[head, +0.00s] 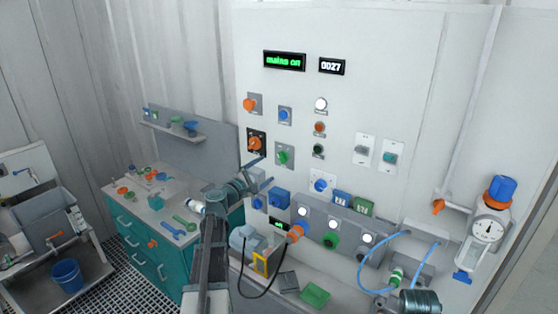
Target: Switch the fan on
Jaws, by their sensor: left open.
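No fan can be made out, and the labels on the white wall panel (400,90) are too small to read, so I cannot tell which control is the fan's. The panel carries an orange knob on a black plate (256,143), a green knob (284,155), a blue knob (284,115), another orange knob (250,104), a grey switch (361,149) and a teal switch (389,157). My left gripper (262,172) is open and empty in front of the panel, below the black plate and left of the green knob.
A display reading "mains on" (284,61) and a counter (331,66) are high on the panel. Below stands a grey unit (345,222) with lit round lamps and a blue hose (362,262). A teal cabinet (135,248) with loose tools and a sink (45,220) are at left.

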